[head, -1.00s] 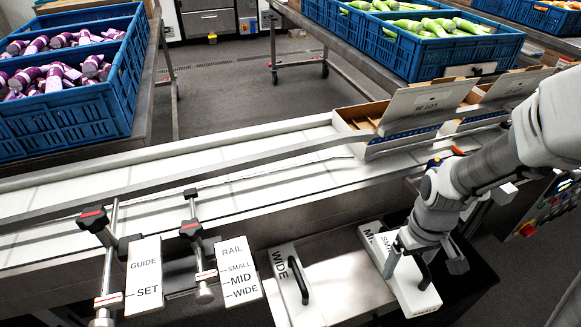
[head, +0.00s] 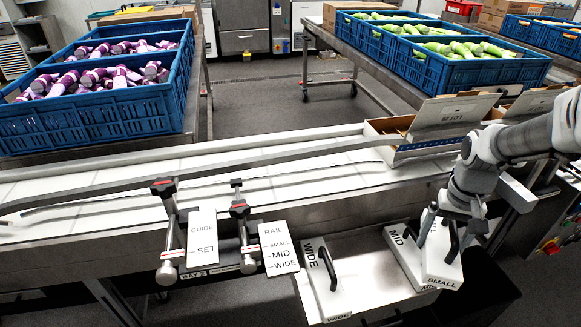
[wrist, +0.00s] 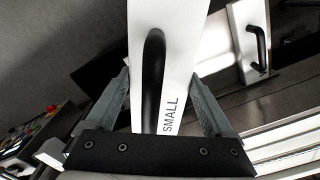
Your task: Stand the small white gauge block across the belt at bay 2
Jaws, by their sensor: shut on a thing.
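The small white gauge block (head: 441,262), marked SMALL and with a black handle, is at the right end of the bench. My gripper (head: 452,220) is shut on it from above. In the wrist view the same block (wrist: 178,55) lies between the fingers of my gripper (wrist: 163,100). It overlaps the MID block (head: 402,258) in the head view; I cannot tell whether they touch. The belt (head: 290,180) runs behind, with a long guide rail over it. The BAY 2 label (head: 196,272) is at the belt's front edge, left of the blocks.
The WIDE block (head: 318,285) lies on the bench. Two rail clamps (head: 168,225) (head: 241,228) and the GUIDE and RAIL signs (head: 202,238) (head: 278,248) stick out at the belt's front. An open carton (head: 390,128) stands on the belt at right. The belt's middle is clear.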

